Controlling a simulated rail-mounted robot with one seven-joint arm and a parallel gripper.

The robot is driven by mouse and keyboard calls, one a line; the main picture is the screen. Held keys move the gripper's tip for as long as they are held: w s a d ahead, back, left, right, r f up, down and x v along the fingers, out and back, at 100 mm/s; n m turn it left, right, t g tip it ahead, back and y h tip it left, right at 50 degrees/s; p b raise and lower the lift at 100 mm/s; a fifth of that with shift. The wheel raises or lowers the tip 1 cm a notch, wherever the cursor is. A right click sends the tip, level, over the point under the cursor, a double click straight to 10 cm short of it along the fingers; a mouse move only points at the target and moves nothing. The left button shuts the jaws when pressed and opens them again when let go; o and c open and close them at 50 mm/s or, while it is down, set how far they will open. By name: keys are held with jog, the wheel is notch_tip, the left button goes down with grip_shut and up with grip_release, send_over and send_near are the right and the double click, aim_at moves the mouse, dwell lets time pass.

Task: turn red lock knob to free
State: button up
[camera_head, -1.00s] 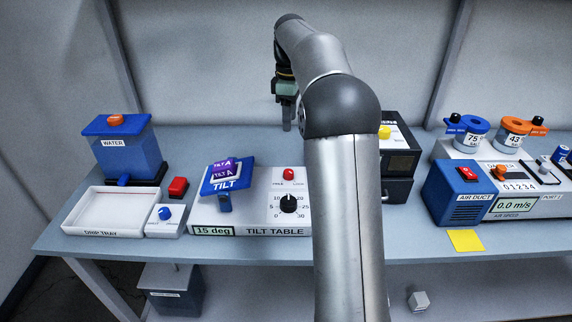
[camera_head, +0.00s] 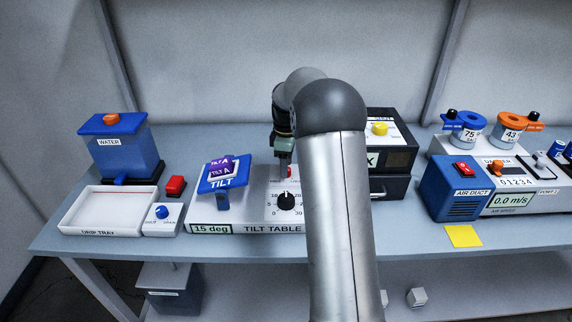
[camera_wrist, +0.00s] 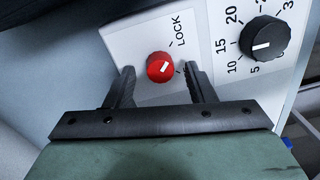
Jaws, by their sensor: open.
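The red lock knob (camera_wrist: 160,67) sits on the white top of the tilt table box, with a white pointer line and the word LOCK printed beside it. In the head view only a bit of the red knob (camera_head: 290,171) shows next to my gripper. My gripper (camera_wrist: 160,78) is open, with one finger on each side of the knob and a gap visible on both sides. In the head view my gripper (camera_head: 284,170) points down over the knob. The FREE label is hidden from view. The tilt table (camera_head: 262,229) reads 15 deg.
A black angle dial (camera_wrist: 264,38) stands close to the red knob; it also shows in the head view (camera_head: 286,201). The blue tilt plate (camera_head: 222,176) is to the left. A dark box with a yellow button (camera_head: 380,128) is to the right, behind my arm.

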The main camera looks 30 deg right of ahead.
jog(key=shift+f, duration=0.4)
jog(key=c, duration=1)
